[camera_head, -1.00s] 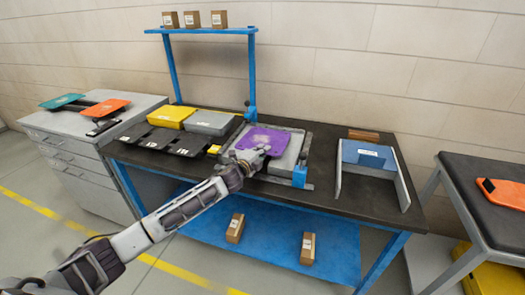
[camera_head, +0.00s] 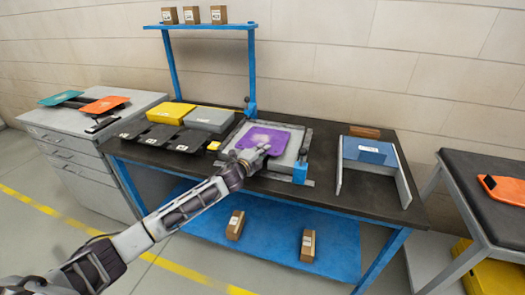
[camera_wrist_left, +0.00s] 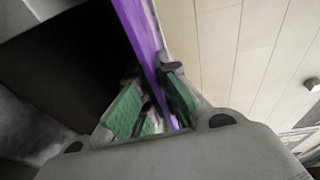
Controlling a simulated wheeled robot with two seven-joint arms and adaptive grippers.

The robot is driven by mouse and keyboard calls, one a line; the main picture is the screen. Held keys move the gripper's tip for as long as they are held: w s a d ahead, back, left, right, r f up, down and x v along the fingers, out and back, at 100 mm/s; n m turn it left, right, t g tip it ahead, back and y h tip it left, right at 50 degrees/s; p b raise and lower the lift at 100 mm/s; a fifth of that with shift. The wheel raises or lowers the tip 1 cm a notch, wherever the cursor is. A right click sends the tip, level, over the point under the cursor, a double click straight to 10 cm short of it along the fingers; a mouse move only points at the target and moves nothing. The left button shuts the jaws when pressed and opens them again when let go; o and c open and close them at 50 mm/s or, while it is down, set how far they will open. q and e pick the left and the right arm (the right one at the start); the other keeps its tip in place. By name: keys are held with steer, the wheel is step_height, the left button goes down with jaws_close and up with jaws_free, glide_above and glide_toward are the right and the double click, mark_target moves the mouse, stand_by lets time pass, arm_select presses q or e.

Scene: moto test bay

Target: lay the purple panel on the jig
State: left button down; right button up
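The purple panel (camera_head: 262,139) is at the jig (camera_head: 297,143) on the dark bench, over the jig's grey bed. From the head view I cannot tell whether it rests fully on the bed. My left gripper (camera_head: 256,158) is at the panel's near edge. In the left wrist view the panel (camera_wrist_left: 143,38) shows edge-on as a purple strip running between the green finger pads of my left gripper (camera_wrist_left: 158,105), which is shut on it. The fingers hide part of that edge. My right gripper is not in view.
A blue clamp block (camera_head: 300,173) stands at the jig's front right. A yellow box (camera_head: 171,112) and a grey box (camera_head: 209,118) stand left of the jig, behind a black rack (camera_head: 163,137). A blue panel in a grey holder (camera_head: 370,153) is to the right.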

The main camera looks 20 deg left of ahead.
arm_select(q)
steer(key=shift+f, duration=0.25)
stand_by(0.4)
steer(key=c, duration=1.4)
jaws_free()
steer(key=shift+f, duration=0.1)
steer(key=shift+c, duration=0.2)
steer(key=shift+f+b, duration=0.45)
steer(key=shift+f, duration=0.25)
